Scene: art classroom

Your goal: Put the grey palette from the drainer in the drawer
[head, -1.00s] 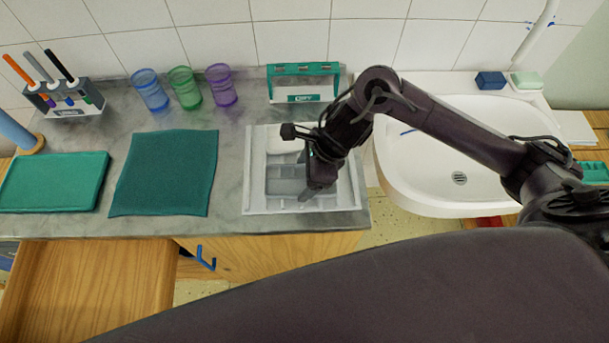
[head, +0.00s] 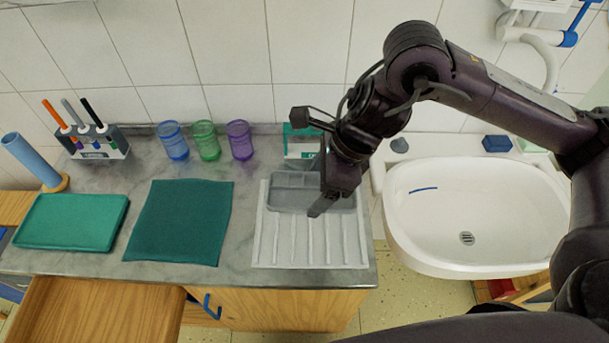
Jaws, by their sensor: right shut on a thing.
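The grey palette (head: 293,180), a shallow tray with several compartments, is in the grasp of my right gripper (head: 326,192). It is raised above the back part of the white ribbed drainer (head: 308,246). The gripper is shut at the palette's right side and hides part of it. The wooden drawer (head: 98,312) stands pulled out below the counter at the lower left, and the frame cuts off its near part. My left gripper is not in view.
A dark green cloth (head: 180,222) and a green tray (head: 72,222) lie left of the drainer. Blue (head: 172,141), green (head: 206,141) and purple (head: 240,140) cups stand behind. A pen holder (head: 97,143) is at the back left. The sink (head: 480,215) is right.

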